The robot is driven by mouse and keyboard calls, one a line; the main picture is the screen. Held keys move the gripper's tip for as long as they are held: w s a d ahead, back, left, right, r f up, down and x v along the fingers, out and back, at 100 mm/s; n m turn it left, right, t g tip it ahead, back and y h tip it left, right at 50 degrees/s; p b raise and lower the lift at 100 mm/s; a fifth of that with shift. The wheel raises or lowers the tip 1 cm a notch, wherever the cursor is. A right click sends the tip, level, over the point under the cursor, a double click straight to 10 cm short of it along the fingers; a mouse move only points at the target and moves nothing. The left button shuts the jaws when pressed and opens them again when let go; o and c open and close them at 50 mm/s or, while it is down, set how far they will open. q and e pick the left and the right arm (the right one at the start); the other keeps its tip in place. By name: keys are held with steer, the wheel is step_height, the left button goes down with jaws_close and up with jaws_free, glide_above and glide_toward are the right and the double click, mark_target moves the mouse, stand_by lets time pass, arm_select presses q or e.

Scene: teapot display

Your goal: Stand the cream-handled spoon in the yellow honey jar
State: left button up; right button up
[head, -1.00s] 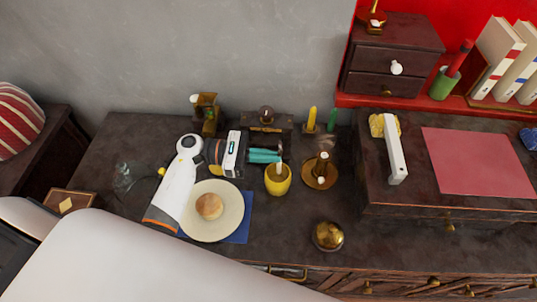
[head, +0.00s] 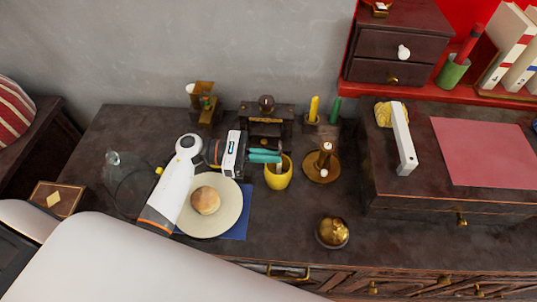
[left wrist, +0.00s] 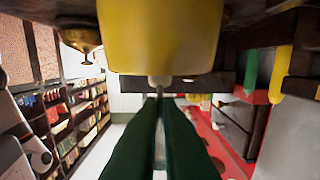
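The yellow honey jar (head: 278,178) stands upright on the dark dresser top, right of the plate. It fills the top of the left wrist view (left wrist: 160,35), where the scene looks upside down. My left gripper (head: 281,155) reaches in from the left with its teal fingers at the jar's mouth. The fingers are close together on the spoon's pale handle (head: 279,168); a small pale part of it (left wrist: 160,81) shows between fingertips and jar in the left wrist view. The spoon's lower end is hidden in the jar. My right gripper is not in view.
A plate (head: 232,220) with a bun (head: 205,200) lies under my left arm. A brass candle holder (head: 322,174) stands close right of the jar. A brass bell-like pot (head: 332,233) is in front. A dark raised box (head: 385,185) bounds the right.

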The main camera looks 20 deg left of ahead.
arm_select(q)
steer(key=o, duration=0.5)
steer(key=shift+r, duration=0.1)
step_height(320, 180, up, 10)
steer(key=shift+f, duration=0.1)
stand_by(1.0)
